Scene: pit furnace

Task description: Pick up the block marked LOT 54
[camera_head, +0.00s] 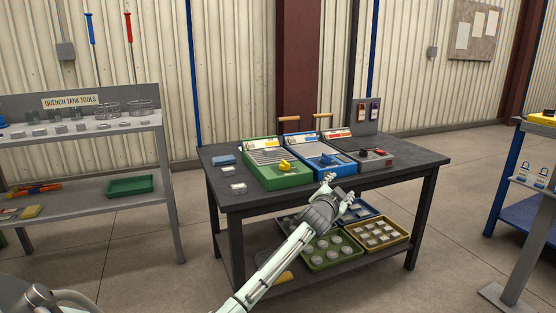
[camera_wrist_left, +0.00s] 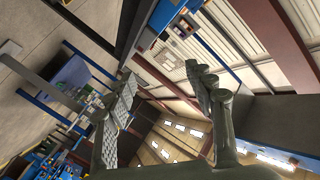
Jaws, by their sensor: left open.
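I cannot read LOT 54 on anything in these views. Small light square pieces (camera_head: 238,187) lie on the left end of the dark table (camera_head: 430,158). Square metal blocks (camera_head: 380,232) sit in a yellow tray (camera_head: 400,243) on the table's lower shelf, too small to read. My left gripper (camera_head: 338,187) is open and empty in front of the table's front edge, apart from the blocks. The left wrist view shows its two spread fingers (camera_wrist_left: 165,85) with nothing between them. My left arm hides part of the lower shelf. My right gripper is not in view.
A green tray (camera_head: 318,268) of round pieces is on the lower shelf. A tool rack (camera_head: 165,165) stands left, another bench (camera_head: 520,230) right.

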